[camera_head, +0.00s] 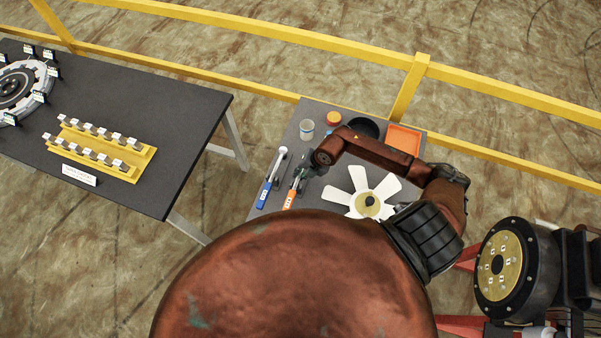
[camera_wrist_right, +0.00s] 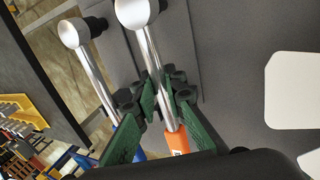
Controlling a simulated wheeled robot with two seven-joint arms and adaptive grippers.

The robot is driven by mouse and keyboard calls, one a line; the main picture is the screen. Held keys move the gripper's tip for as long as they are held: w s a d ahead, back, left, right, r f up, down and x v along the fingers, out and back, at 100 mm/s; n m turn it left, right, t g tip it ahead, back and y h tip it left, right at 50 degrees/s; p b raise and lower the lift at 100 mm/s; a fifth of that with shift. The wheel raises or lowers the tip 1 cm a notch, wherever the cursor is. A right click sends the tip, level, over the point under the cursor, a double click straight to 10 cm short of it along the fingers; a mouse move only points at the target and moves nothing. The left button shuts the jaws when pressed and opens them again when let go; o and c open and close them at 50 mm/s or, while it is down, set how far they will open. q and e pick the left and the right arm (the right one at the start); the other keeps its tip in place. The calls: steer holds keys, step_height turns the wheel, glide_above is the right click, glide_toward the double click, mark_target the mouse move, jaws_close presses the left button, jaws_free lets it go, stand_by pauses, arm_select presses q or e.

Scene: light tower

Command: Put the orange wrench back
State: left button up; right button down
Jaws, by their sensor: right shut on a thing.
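The orange wrench (camera_head: 290,198) is on the small dark table, its orange handle pointing toward me. In the right wrist view its silver shaft (camera_wrist_right: 150,55) runs between the green finger pads of my right gripper (camera_wrist_right: 168,98), which is shut on it just above the orange handle. In the head view my right gripper (camera_head: 302,173) is partly hidden by my arm. The blue wrench (camera_head: 265,194) lies beside it to the left, and its silver shaft (camera_wrist_right: 97,82) shows in the wrist view. I cannot tell whether the orange wrench touches its rest. My left gripper is out of view.
On the small table are a white fan (camera_head: 357,190), an orange tray (camera_head: 403,139), an orange-topped container (camera_head: 333,118) and a cup (camera_head: 306,127). A larger table (camera_head: 150,110) with yellow racks (camera_head: 120,137) stands left across a gap. A yellow rail (camera_head: 240,85) runs behind.

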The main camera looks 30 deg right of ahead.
steer(key=c, duration=2)
jaws_free()
steer(key=shift+f, duration=0.1)
steer(key=shift+f+b, duration=0.2)
steer(key=shift+b, duration=0.1)
steer(key=shift+d, duration=0.1)
steer(key=v, duration=0.2)
steer(key=b+v, duration=0.1)
steer(key=v, duration=0.4)
steer(key=shift+d+r, duration=0.3)
steer(key=shift+d, duration=0.1)
